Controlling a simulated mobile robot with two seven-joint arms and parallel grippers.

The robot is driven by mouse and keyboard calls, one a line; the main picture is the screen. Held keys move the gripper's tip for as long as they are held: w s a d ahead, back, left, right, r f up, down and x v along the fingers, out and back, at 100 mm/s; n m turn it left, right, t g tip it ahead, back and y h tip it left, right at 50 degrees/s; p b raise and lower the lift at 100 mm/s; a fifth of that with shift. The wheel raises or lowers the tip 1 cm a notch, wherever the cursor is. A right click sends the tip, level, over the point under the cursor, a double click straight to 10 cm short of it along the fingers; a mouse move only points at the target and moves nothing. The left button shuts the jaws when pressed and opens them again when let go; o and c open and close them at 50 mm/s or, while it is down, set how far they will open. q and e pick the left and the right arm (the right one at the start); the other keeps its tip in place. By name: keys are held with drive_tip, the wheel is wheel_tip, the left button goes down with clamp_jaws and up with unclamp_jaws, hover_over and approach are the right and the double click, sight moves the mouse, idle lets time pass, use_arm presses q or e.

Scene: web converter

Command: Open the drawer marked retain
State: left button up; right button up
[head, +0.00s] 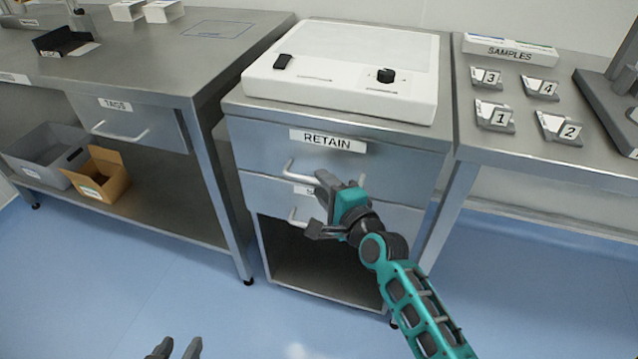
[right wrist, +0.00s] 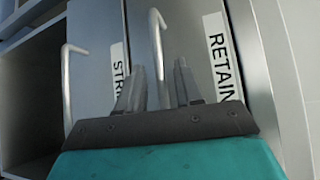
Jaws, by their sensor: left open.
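The drawer marked RETAIN (head: 258,145) is the top drawer of the metal cabinet and looks closed. Its bar handle (head: 288,168) is partly hidden behind my right gripper. My right gripper (head: 318,205) is in front of the two drawers, with its fingers apart. In the right wrist view, the RETAIN handle (right wrist: 156,38) runs down between the open fingers (right wrist: 160,85), with a gap on each side; I cannot tell its depth between them. The RETAIN label also shows there (right wrist: 217,50). My left gripper (head: 173,348) is open and empty at the bottom edge of the head view.
A lower drawer (head: 258,190) with its own handle (head: 296,218) sits below, its label mostly hidden. An open shelf space is under it. A white device (head: 345,65) stands on top. Benches flank the cabinet, with a TAGS drawer (head: 130,125) at left. The floor in front is clear.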

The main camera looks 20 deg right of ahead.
drive_tip(key=shift+x, duration=1.25)
drive_tip(key=shift+c, duration=0.2)
clamp_jaws()
